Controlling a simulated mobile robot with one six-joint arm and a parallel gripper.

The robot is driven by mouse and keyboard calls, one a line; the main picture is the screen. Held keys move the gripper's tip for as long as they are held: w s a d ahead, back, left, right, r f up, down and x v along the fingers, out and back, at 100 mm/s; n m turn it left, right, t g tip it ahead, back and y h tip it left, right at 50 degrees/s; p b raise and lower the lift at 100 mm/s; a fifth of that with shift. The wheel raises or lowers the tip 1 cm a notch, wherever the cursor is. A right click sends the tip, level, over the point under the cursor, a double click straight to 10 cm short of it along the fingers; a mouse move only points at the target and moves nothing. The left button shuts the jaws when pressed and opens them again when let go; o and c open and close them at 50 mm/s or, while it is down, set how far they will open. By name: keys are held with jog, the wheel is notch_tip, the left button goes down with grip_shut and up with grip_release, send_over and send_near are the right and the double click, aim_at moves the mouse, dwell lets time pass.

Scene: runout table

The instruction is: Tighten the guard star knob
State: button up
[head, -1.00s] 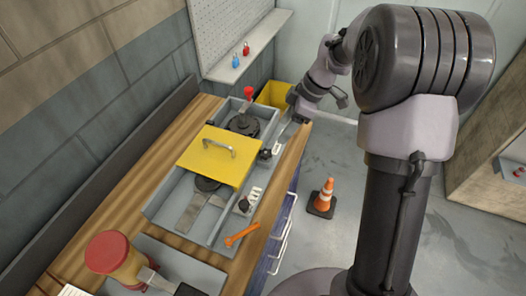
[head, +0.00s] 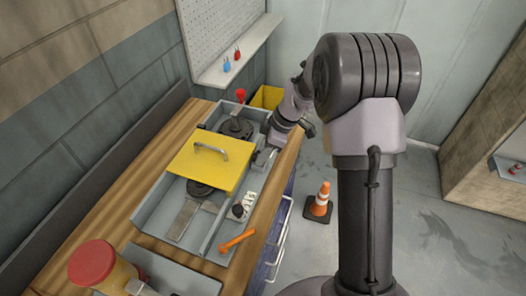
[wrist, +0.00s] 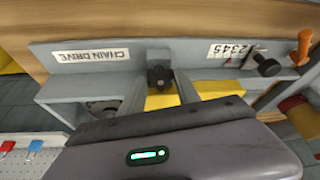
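The black star knob (wrist: 160,76) sits on the grey front wall of the chain drive housing, beside the yellow guard (wrist: 175,99). In the wrist view my gripper (wrist: 160,86) is open, with one finger on each side of the knob. I see narrow gaps between knob and fingers, and cannot tell whether they touch. In the head view my gripper (head: 264,160) is at the guard's right edge and hides the knob. The yellow guard (head: 207,167) with its grey handle lies closed over the middle of the housing.
A second black knob (wrist: 266,63) stands by a number scale. An orange handle (head: 237,241) lies at the housing's near end. A red-capped container (head: 95,263) stands on the bench. A red-topped lever (head: 240,97) rises behind the guard. A traffic cone (head: 320,200) stands on the floor.

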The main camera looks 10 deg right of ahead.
grip_shut()
jog(key=m+t+b, duration=0.1)
jog(key=m+b, duration=0.1)
jog(key=b, duration=0.1)
jog(key=shift+s+f+m, duration=0.1)
jog(key=shift+f+m, duration=0.05)
jog(key=shift+m, duration=0.15)
jog(key=shift+s+a+m+t+h+b, duration=0.1)
jog(key=shift+m+t+h+b, duration=0.2)
jog(key=shift+m+b, duration=0.5)
jog(key=shift+s+a+m+t+h+b, duration=0.1)
jog(key=shift+m+t+h+b, duration=0.15)
jog(key=shift+m+b, duration=0.5)
jog(key=shift+r+m, duration=0.2)
jog(key=shift+m, duration=0.15)
jog(key=o, duration=0.9)
grip_release()
